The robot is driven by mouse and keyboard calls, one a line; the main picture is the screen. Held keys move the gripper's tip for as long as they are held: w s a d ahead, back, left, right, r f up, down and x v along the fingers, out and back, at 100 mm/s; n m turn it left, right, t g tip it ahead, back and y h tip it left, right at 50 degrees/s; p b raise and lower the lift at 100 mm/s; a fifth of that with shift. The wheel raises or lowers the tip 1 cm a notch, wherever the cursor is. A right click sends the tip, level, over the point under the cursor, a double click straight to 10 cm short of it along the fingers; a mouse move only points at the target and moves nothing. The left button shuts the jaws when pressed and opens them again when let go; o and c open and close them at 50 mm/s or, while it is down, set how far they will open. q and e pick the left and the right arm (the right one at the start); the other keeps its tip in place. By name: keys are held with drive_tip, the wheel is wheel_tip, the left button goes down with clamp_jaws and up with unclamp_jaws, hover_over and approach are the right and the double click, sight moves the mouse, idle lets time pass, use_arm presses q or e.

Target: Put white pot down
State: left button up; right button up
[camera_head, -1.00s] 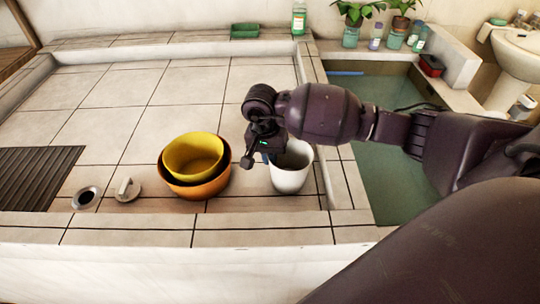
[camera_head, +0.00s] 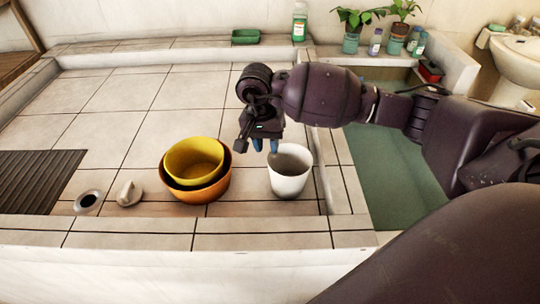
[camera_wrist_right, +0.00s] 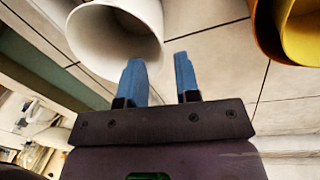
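The white pot (camera_head: 290,180) stands upright on the tiled floor of the basin, to the right of the bowls. It also shows in the right wrist view (camera_wrist_right: 110,38), with its open mouth turned toward the camera. My right gripper (camera_head: 266,147) is just above and behind the pot's left rim. Its two blue fingers (camera_wrist_right: 157,68) are apart with nothing between them. In the wrist view one finger overlaps the pot's rim, and I cannot tell if it touches. My left gripper is not in view.
A yellow bowl (camera_head: 194,160) sits inside an orange bowl (camera_head: 216,188) left of the pot. A drain hole (camera_head: 88,201) and a plug (camera_head: 129,194) lie further left by a dark ribbed mat (camera_head: 35,180). The basin's tiled ledge (camera_head: 270,225) runs in front. Tiles behind are clear.

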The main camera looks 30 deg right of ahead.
drive_tip(key=r, duration=0.5)
drive_tip(key=shift+w+a+r, duration=0.25)
drive_tip(key=shift+a+r, duration=0.05)
drive_tip(key=shift+r, duration=0.05)
drive_tip(key=shift+o, duration=0.5)
